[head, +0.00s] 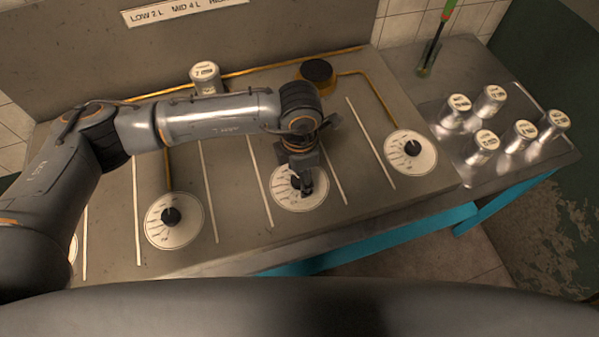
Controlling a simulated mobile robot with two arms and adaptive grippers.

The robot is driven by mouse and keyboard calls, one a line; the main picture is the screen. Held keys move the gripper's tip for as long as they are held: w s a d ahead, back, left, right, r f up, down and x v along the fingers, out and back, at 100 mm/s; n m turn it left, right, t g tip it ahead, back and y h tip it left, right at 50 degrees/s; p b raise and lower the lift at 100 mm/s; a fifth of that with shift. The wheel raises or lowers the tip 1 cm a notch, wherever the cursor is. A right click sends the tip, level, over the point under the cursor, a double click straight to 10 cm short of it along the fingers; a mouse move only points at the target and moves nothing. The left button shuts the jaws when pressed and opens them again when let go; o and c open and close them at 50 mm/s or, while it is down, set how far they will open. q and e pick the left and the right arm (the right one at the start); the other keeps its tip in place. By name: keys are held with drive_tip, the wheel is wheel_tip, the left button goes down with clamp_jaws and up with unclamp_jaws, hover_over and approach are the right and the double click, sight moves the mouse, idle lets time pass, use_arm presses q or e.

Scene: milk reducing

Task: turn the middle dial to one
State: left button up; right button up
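Several white round dials with dark knobs sit along the front of a grey metal panel. My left gripper (304,185) reaches down over one dial (291,201), with its fingers at the knob and hiding most of it. I cannot tell whether the fingers are closed on the knob. Another dial (174,232) is to its left and a further dial (415,168) to its right; part of one more shows at the far left edge. The dial markings are too small to read. My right gripper does not show.
A labelled can (206,76) stands at the panel's back. A dark round knob or cap (317,70) is by the yellow pipe (367,88). Several cans stand on a metal tray (545,152) at the right. A green-handled tool (447,12) is behind. White strips divide the panel.

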sight(299, 178)
use_arm(q)
drive_tip(key=shift+r, duration=0.1)
wheel_tip(299, 178, up, 12)
idle(0.5)
idle(0.5)
